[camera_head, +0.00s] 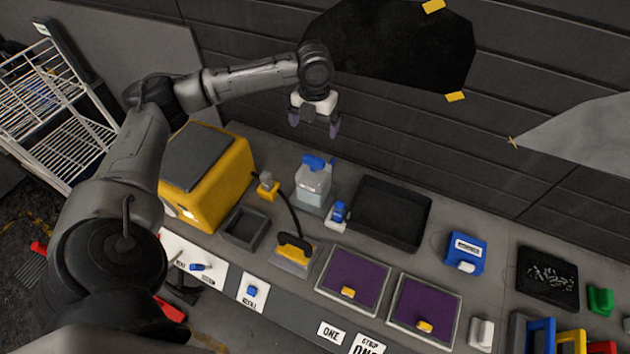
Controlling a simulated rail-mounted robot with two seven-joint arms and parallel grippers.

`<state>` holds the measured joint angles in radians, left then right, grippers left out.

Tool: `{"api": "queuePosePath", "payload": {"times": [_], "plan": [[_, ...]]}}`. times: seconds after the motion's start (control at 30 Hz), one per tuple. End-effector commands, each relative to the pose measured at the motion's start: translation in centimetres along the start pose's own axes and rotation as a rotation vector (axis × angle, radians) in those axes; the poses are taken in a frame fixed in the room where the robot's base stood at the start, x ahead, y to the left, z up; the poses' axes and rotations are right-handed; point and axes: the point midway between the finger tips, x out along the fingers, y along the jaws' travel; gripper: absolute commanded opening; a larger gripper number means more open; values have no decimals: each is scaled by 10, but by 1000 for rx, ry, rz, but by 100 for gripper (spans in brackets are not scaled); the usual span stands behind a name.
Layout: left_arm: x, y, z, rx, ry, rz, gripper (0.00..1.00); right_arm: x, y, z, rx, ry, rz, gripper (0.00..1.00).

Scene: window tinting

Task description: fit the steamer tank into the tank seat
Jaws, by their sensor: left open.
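A clear tank with a blue top (313,188) stands upright on the bench, right of the yellow steamer (222,182); I take it to be the steamer tank. A grey, square, open-topped holder (240,236) sits at the steamer's right front, looks empty, and appears to be the tank seat. My left gripper (314,122) is open and empty, fingers pointing down, above and behind the tank in the picture and apart from it. My right gripper is not in view.
A yellow-handled steam head (292,262) with a dark hose lies right of the holder. A small blue-capped bottle (339,211) stands right of the tank. A black tray (405,213), purple pads (352,275) and a blue box (466,246) fill the bench further right.

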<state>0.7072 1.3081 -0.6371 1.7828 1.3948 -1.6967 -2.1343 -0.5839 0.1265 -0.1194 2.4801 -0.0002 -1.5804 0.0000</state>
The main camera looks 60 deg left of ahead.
Motion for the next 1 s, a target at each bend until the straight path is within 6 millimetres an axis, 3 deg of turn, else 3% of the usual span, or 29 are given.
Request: {"api": "queuePosePath", "payload": {"times": [0.5, 0.83, 1.0], "plan": [[72, 0, 0, 37, 1, 2, 100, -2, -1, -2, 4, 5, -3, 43], [91, 0, -1, 37, 0, 0, 100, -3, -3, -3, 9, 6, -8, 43], [112, 2, -3, 36, 2, 3, 100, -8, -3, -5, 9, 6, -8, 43]]}}
